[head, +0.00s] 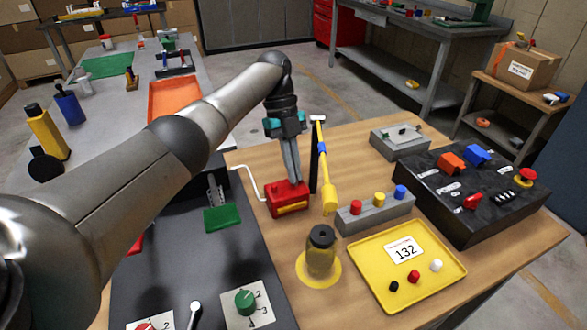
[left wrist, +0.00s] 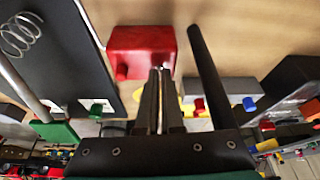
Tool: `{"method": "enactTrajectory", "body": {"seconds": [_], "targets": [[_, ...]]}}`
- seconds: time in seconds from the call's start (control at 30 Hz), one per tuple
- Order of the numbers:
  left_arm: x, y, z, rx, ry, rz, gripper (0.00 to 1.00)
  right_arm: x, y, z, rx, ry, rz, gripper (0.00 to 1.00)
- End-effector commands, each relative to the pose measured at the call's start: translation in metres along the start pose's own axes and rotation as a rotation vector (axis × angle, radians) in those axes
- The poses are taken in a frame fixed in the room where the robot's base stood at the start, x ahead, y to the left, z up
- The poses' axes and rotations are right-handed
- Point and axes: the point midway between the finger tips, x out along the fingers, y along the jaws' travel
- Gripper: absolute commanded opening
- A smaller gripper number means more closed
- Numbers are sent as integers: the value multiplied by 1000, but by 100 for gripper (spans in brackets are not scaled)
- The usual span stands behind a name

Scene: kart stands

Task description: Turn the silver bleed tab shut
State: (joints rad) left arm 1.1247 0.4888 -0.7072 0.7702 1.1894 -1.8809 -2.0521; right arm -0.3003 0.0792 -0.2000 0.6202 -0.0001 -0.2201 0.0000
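A red block (head: 288,198) with a yellow strip on its front stands on the wooden table, with a thin white bent line at its left. It also shows in the left wrist view (left wrist: 142,48). My left gripper (head: 294,181) points down at the top of this block. In the left wrist view its fingers (left wrist: 160,72) are close together with a narrow gap, at the block's lower edge. I cannot make out the silver bleed tab; the fingertips hide that spot. I cannot tell whether they hold anything. My right gripper is not in view.
A black upright bar and a yellow-handled tool (head: 328,190) stand just right of the gripper. A grey block with coloured knobs (head: 375,216), a yellow tray (head: 445,285) and a black control box (head: 490,215) lie to the right. A dark panel (head: 185,275) is front left.

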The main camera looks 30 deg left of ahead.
Motion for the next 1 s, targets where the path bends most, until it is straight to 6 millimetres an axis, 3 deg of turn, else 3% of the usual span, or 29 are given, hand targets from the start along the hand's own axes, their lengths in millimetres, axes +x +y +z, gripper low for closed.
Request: {"method": "enactTrajectory", "body": {"seconds": [0.07,0.37,0.67,1.0], "targets": [[0,0,0,0,-1,1,0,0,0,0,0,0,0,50],[0,0,0,-1,-1,0,34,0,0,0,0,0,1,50],[-3,0,0,-2,-1,-1,34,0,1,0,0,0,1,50],[-54,-1,-1,-2,-1,-3,34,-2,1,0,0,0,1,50]]}}
